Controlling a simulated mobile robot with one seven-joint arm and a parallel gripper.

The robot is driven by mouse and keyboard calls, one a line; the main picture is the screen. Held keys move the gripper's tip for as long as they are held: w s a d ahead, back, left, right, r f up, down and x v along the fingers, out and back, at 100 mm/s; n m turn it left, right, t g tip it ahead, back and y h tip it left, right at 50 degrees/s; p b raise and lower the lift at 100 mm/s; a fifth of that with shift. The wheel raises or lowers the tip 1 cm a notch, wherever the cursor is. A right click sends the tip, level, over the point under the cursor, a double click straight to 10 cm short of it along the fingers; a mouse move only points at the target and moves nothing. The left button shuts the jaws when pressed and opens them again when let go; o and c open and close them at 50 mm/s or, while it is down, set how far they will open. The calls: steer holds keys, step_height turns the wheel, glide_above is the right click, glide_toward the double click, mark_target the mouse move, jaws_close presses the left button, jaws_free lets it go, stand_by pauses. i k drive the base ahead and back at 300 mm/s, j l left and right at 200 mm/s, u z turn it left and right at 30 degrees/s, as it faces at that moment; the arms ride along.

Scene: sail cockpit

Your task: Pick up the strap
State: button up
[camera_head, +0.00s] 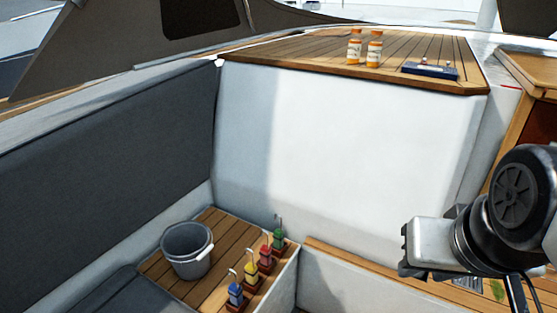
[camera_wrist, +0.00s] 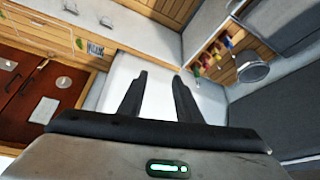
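My gripper (camera_wrist: 160,75) is open and empty in the wrist view, its two dark fingers apart over a pale cockpit surface. In the head view my wrist is at the right, and the fingers cannot be made out. I cannot pick out a strap with certainty in either view. A small green item (camera_head: 497,290) lies on the wood slats at the lower right of the head view, partly behind my arm. A small green item (camera_wrist: 79,43) and a patterned bluish item (camera_wrist: 95,48) lie at the upper left of the wrist view, too small to identify.
A grey bucket (camera_head: 187,250) and several coloured blocks with hooks (camera_head: 250,275) stand on a slatted bench. Two orange bottles (camera_head: 374,50) and a dark blue case (camera_head: 430,71) are on the raised wooden table (camera_head: 300,58). White walls border the cockpit.

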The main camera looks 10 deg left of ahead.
mark_target(235, 291)
steer(key=u, duration=1.35)
steer(key=k+j+z, duration=0.25)
steer(key=j, duration=0.15)
steer(key=k+j+z, duration=0.2)
steer(key=j, duration=0.2)
steer(key=i, duration=0.05)
